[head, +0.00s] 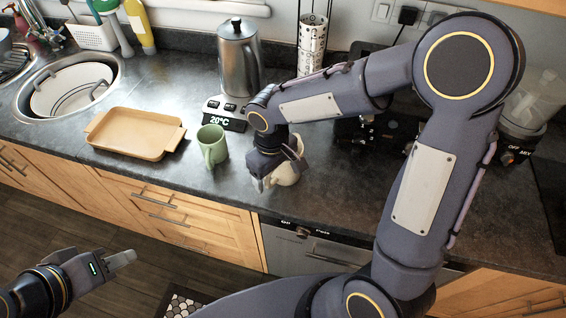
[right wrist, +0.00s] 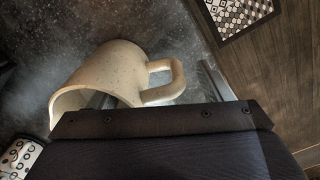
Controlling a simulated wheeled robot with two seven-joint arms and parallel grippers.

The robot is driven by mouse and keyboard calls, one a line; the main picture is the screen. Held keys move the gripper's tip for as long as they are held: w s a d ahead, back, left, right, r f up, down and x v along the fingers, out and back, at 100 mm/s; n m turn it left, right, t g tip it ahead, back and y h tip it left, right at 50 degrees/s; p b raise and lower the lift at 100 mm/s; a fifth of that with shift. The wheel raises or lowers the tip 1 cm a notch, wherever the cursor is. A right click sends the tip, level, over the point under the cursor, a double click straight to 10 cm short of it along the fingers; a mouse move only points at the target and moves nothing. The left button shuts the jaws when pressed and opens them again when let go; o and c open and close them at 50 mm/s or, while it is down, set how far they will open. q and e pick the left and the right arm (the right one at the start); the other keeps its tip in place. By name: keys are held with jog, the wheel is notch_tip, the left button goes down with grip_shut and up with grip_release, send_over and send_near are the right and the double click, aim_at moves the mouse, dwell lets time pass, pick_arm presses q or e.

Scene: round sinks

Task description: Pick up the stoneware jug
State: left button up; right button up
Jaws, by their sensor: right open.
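The stoneware jug (head: 287,174) is cream and speckled, and stands near the counter's front edge, partly hidden by my right gripper. In the right wrist view the jug (right wrist: 112,72) has its handle (right wrist: 168,82) toward the right. My right gripper (head: 268,180) is open at the jug. In the wrist view one finger shows at the right, beyond the handle, and the other is partly hidden by the jug's body. The handle lies between them; I cannot tell whether either finger touches. My left gripper (head: 122,260) is away from the counter, over the floor at lower left.
A green mug (head: 213,146) stands left of the jug, with a digital scale (head: 226,114) and steel pot (head: 238,60) behind. A tan tray (head: 134,134) and a round sink (head: 68,84) lie further left.

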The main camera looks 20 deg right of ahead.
jog(key=shift+f, duration=0.95)
jog(key=shift+c, duration=0.3)
grip_shut()
jog(key=shift+w+r, duration=0.1)
jog(key=shift+r, duration=0.15)
jog(key=shift+r, duration=0.8)
jog(key=w+a+r+b, duration=0.1)
jog(key=w+a+r, duration=0.1)
jog(key=a+r, duration=0.3)
jog(key=w+a+r+b, duration=0.1)
jog(key=w+a+r, duration=0.1)
jog(key=a+r, duration=0.4)
jog(key=shift+w+a, duration=0.3)
jog(key=shift+a, duration=0.8)
